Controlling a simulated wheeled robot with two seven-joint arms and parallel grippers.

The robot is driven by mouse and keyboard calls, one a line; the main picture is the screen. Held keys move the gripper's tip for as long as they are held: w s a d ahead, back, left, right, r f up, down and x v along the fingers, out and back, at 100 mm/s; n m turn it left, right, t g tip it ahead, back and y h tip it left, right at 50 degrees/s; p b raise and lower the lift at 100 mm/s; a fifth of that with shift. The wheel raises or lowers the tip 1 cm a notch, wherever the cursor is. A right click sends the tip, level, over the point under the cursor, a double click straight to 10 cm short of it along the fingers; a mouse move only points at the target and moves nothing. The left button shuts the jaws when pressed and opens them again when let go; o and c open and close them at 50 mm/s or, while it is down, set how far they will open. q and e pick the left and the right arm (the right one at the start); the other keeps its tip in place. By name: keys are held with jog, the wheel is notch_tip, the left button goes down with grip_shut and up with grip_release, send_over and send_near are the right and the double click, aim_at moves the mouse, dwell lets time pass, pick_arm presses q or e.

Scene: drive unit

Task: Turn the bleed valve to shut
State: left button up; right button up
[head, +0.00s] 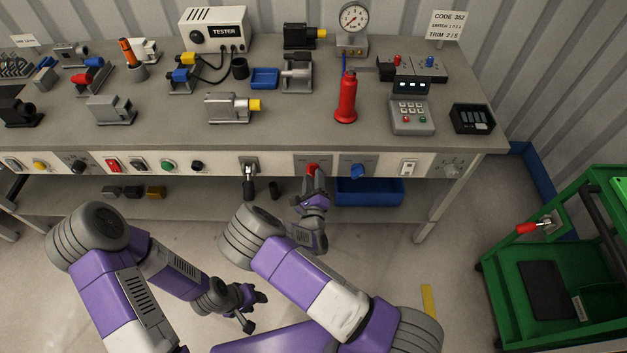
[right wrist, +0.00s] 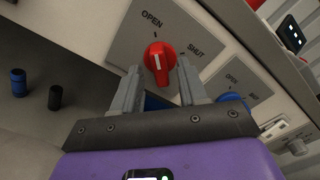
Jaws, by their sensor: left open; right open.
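A red valve knob (right wrist: 157,62) sits on a grey plate marked OPEN and SHUT in the right wrist view. Its white mark points up towards the OPEN tick. The red knob also shows on the bench's front panel in the head view (head: 313,168). A blue knob (right wrist: 232,99) on a similar plate is beside it; it also shows in the head view (head: 357,171). I cannot read which is the bleed valve. My right gripper (right wrist: 160,72) is open, its fingers on either side of the red knob; contact is unclear. My left gripper (head: 257,309) is open and empty, low above the floor.
The front panel (head: 222,163) carries several other switches and knobs, including a black-handled lever (head: 248,180) left of the red knob. A blue bin (head: 370,193) sits below the panel. A green cart (head: 500,285) stands at the right.

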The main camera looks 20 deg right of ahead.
jog(key=shift+w+d, duration=0.1)
jog(key=shift+w, duration=0.25)
grip_shut()
